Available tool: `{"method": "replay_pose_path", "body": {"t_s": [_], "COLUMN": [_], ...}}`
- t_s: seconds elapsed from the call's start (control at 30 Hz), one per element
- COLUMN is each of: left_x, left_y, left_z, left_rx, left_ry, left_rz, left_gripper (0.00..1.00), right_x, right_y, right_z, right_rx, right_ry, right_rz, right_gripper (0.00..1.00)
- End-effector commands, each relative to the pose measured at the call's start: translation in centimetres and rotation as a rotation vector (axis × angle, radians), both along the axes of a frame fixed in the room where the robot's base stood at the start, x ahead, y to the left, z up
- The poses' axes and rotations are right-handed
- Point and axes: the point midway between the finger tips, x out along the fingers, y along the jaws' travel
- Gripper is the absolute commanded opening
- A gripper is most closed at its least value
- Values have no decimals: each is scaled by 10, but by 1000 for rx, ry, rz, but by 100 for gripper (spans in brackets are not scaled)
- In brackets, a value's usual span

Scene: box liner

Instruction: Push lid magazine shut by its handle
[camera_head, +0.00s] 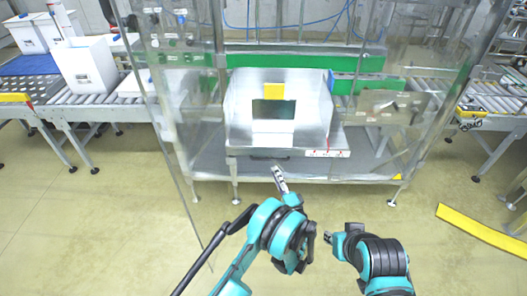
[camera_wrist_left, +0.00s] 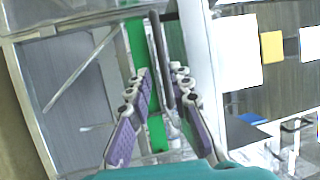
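The lid magazine (camera_head: 309,123) is a pale, open-topped box section at the front of the machine, with a yellow label on its back panel. Its dark handle (camera_head: 268,157) is a horizontal bar low on the front. My left gripper (camera_head: 279,172) is just below and in front of the handle. In the left wrist view my left gripper (camera_wrist_left: 161,76) has its two purple-padded fingers apart. A dark bar (camera_wrist_left: 158,50), which looks like the handle, lies ahead between the fingertips; contact cannot be told. My right gripper (camera_head: 329,238) is lower right, away from the machine, its fingers too small to read.
Clear panels (camera_head: 437,100) enclose the machine on both sides. Roller conveyors stand left (camera_head: 95,100) and right (camera_head: 497,145), with white boxes (camera_head: 84,66) on the left. A yellow strip (camera_head: 478,231) lies at the right. The floor in front is clear.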

Motion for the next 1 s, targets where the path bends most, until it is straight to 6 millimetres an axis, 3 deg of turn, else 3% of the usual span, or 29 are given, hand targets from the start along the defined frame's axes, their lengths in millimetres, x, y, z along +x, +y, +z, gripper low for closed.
{"method": "replay_pose_path", "body": {"t_s": [0.5, 0.87, 0.9, 0.97, 1.0], "left_x": [61, 70, 69, 69, 69], "left_y": [25, 28, 28, 28, 28], "left_z": [9, 13, 13, 13, 13], "left_rx": [4, 4, 4, 4, 4], "left_ry": [-3, -3, -3, -3, -3], "left_rz": [0, -2, -2, -2, -2], "left_gripper": [20, 20, 18, 2, 0], "right_x": [-1, -1, -1, -1, -1], "right_y": [0, 0, 0, 0, 0], "right_z": [-21, -22, -22, -22, -22], "right_rx": [0, 0, 0, 0, 0], "right_ry": [1, 1, 1, 1, 1], "right_rz": [0, 0, 0, 0, 0], "right_gripper": [29, 29, 29, 29, 29]}}
